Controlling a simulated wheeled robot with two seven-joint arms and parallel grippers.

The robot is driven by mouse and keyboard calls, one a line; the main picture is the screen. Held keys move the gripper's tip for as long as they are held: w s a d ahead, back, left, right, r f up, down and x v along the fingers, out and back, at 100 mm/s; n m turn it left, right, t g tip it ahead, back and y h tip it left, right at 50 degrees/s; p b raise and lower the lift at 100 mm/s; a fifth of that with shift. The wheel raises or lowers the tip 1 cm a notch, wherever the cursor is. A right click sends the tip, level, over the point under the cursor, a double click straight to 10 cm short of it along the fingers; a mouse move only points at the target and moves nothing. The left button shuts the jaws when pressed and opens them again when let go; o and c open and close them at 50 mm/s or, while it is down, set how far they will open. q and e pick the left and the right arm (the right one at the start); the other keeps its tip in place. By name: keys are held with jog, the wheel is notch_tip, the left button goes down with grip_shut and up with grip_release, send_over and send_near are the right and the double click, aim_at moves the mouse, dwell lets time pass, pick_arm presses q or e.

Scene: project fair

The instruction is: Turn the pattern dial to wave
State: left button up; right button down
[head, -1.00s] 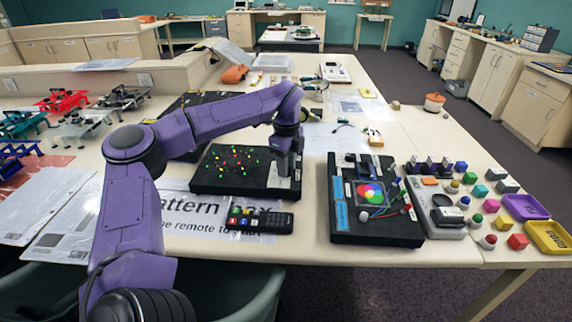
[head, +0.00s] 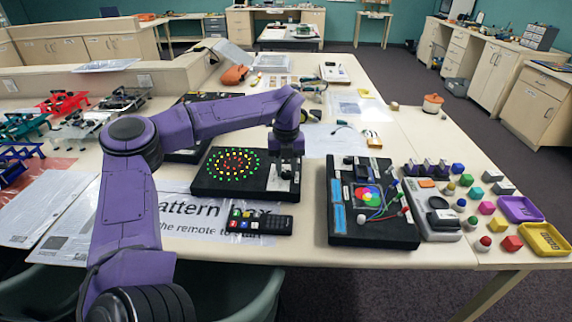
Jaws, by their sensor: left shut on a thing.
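The pattern box (head: 205,185) is a black slab on the table, left of the middle. Its face shows lit dots (head: 232,161) in concentric rings of green, yellow and red. My left gripper (head: 287,174) points down over the right end of the box, at the dial. It is shut on the dial, which the fingers mostly hide. I cannot read the dial's setting or its labels. A black remote (head: 260,222) with coloured buttons lies in front of the box on a printed sheet (head: 180,215). My right gripper is not in view.
A second black board (head: 345,235) with a colour wheel and wires stands to the right. Beyond it are a grey device (head: 440,230), small coloured blocks and balls, and purple (head: 520,209) and yellow (head: 545,240) trays. Table between box and board is clear.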

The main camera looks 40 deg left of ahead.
aim_at(286, 172)
pick_arm(q)
jog(key=m+p, duration=0.1)
jog(key=m, duration=0.1)
jog(key=m+p, duration=0.1)
jog(key=m, duration=0.2)
jog(key=shift+s+d+f, duration=0.1)
jog(key=shift+s+f, duration=0.05)
jog(key=shift+f, duration=0.15)
dwell(0.4)
jog(key=o, duration=1.1)
jog(key=shift+r, duration=0.2)
jog(key=shift+r, duration=0.35)
notch_tip(286, 172, up, 10)
jog(key=shift+f+b, duration=0.2)
jog(key=shift+b, duration=0.45)
